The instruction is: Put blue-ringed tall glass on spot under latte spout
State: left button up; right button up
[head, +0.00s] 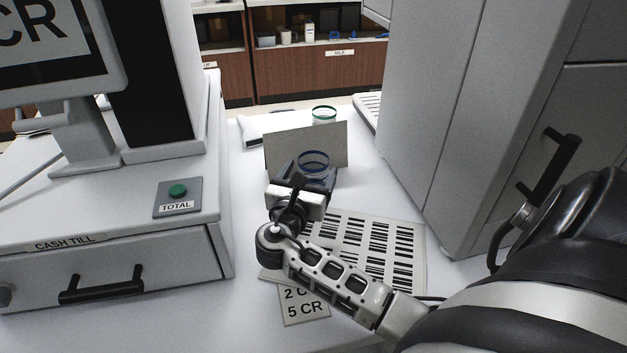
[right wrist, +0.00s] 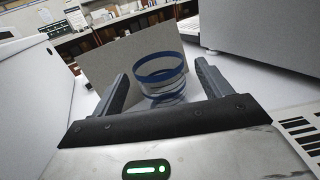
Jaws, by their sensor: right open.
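The blue-ringed tall glass (head: 314,160) stands on the white counter in front of a grey upright board. In the right wrist view the glass (right wrist: 161,76) is between the two fingers of my right gripper (right wrist: 160,88), with a gap showing on each side. My right gripper (head: 303,172) is open around the glass; in the head view it hides the lower part of the glass. No coffee machine spout can be made out in these views. My left gripper is not in view.
A grey board (head: 335,147) stands behind the glass, and a green-ringed glass (head: 324,114) is beyond it. A cash till (head: 120,250) is at left, a tall grey cabinet (head: 440,110) at right. A barcode sheet (head: 385,250) and price card (head: 304,308) lie in front.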

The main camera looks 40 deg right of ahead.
jog(key=x, duration=0.3)
jog(key=shift+w+d+r, duration=0.1)
jog(key=shift+w+d, duration=0.05)
jog(key=shift+w, duration=0.1)
jog(key=c, duration=1.5)
